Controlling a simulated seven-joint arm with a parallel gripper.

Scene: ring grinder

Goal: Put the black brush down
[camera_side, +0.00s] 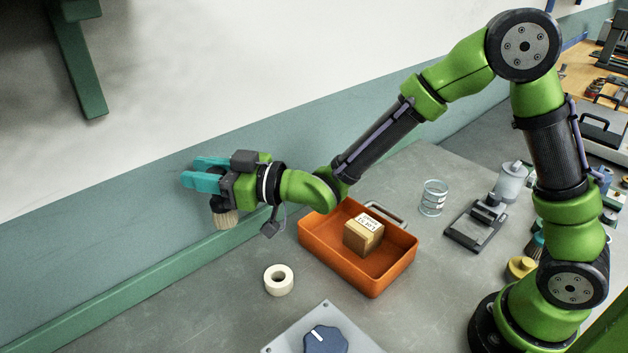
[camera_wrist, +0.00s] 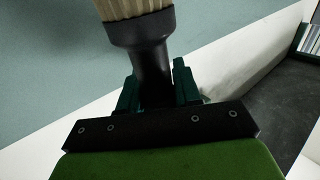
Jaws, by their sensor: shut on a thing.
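The black brush (camera_wrist: 143,45) has a black handle and pale bristles. My gripper (camera_wrist: 158,88) is shut on its handle in the wrist view, with teal fingers on both sides. In the side view my gripper (camera_side: 203,172) is at the left, raised above the bench near the wall and pointing left. The brush's bristles (camera_side: 226,219) hang below the fingers there, apart from the bench; most of the handle is hidden by the gripper.
An orange tray (camera_side: 309,240) holds a cardboard box (camera_side: 363,234). A white tape roll (camera_side: 279,280) lies left of it. A panel with a blue knob (camera_side: 325,340) is at the front. A glass jar (camera_side: 433,198) and a black device (camera_side: 477,223) stand right. The bench's left part is bare.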

